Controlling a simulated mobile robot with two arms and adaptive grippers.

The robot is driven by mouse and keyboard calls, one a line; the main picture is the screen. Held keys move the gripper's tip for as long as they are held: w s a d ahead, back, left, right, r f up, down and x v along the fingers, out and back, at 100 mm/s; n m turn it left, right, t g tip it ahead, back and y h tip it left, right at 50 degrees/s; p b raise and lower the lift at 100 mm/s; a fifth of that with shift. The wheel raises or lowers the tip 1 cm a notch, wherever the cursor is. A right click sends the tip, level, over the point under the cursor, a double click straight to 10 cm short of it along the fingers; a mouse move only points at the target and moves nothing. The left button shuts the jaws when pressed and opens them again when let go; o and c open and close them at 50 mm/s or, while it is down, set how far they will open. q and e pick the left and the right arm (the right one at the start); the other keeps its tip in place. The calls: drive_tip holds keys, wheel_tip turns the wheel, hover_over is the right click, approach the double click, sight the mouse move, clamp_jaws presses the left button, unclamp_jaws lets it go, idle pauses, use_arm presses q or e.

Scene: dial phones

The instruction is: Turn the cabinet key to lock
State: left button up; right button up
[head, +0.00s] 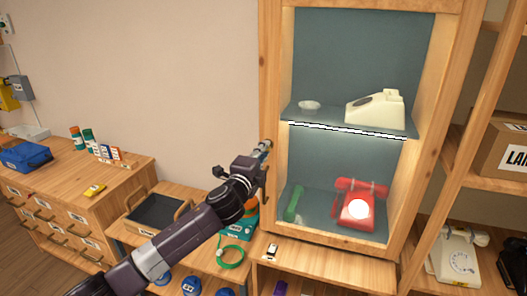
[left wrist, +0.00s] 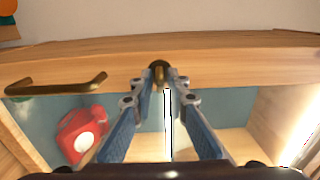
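The wooden cabinet (head: 270,80) stands right of centre in the head view, its front showing blue-backed shelves, apparently through a closed glazed door. The brass key (left wrist: 158,70) sits in the wooden door frame (left wrist: 225,68) in the left wrist view. My left gripper (left wrist: 159,80) has its two fingertips closed in on either side of the key, seemingly touching it. In the head view the left gripper (head: 264,150) is at the cabinet's left frame, and the key is hidden there. My right gripper is not in view.
A brass handle (left wrist: 55,84) is on the door frame beside the key. Inside are a red dial phone (head: 348,193), a cream phone (head: 378,107) and a green handset (head: 294,204). A low counter (head: 310,266) projects below. Open shelving stands right.

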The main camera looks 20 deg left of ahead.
use_arm(q)
clamp_jaws()
drive_tip(key=shift+f+n, duration=0.1)
drive_tip(key=shift+n, duration=0.2)
drive_tip(key=n+b, duration=0.1)
drive_tip(key=n, duration=0.1)
drive_tip(key=shift+n, duration=0.3)
drive_tip(key=n, duration=0.5)
drive_tip(key=shift+n, duration=0.3)
drive_tip(key=n, duration=0.4)
drive_tip(key=shift+n+p, duration=0.4)
drive_tip(key=shift+n, duration=2.1)
drive_tip(key=shift+o, duration=1.9)
unclamp_jaws()
